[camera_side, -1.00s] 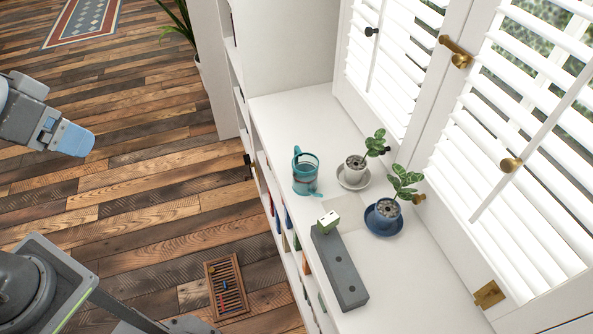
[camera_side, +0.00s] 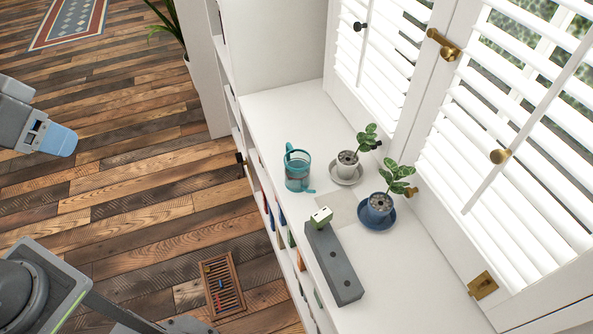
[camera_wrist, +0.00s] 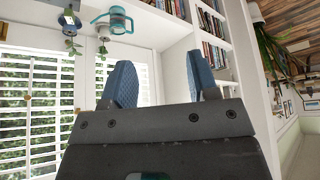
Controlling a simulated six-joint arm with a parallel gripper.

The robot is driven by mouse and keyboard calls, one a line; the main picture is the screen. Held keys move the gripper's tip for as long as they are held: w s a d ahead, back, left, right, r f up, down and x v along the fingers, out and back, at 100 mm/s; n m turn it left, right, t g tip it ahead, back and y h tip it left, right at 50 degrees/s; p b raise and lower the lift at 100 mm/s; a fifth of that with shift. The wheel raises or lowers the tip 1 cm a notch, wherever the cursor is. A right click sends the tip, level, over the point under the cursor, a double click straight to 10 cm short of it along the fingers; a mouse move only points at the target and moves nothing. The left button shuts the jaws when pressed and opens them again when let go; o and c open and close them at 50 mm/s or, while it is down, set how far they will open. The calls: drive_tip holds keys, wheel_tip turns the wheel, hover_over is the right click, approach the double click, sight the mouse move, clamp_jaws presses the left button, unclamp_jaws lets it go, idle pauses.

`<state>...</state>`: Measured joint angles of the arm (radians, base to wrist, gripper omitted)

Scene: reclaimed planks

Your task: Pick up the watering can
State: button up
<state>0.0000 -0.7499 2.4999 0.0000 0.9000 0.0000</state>
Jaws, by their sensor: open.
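The teal watering can (camera_side: 298,172) stands upright on the white counter near its left edge. Its handle rises at the top and a small teal spout shows low at its right. It also shows in the wrist view (camera_wrist: 119,20), at the top, beyond my fingers. My gripper (camera_side: 62,141) is over the floor at the far left of the side view, well apart from the can. In the wrist view my gripper (camera_wrist: 159,75) has its two blue fingers spread apart with nothing between them.
A plant in a white pot (camera_side: 347,164) stands close to the can's right. A plant in a blue pot (camera_side: 379,207) is farther right. A grey block (camera_side: 334,265) with a small pale green piece (camera_side: 322,217) lies in front. Shutters line the back; shelves are below.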

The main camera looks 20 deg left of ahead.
drive_tip(key=shift+c, duration=1)
drive_tip(key=w+d+f+m+t+h, duration=0.1)
drive_tip(key=w+f+m+t, duration=0.3)
drive_tip(key=w, duration=1.1)
drive_tip(key=w+f+n+t, duration=0.15)
drive_tip(key=w+f, duration=0.35)
drive_tip(key=w, duration=0.9)
drive_tip(key=m+t+h, duration=0.4)
drive_tip(key=h, duration=0.5)
approach(288, 148)
drive_tip(key=x, duration=1)
drive_tip(key=shift+w+a+f, duration=0.15)
drive_tip(key=shift+w+f, duration=0.1)
drive_tip(key=shift+f, duration=0.1)
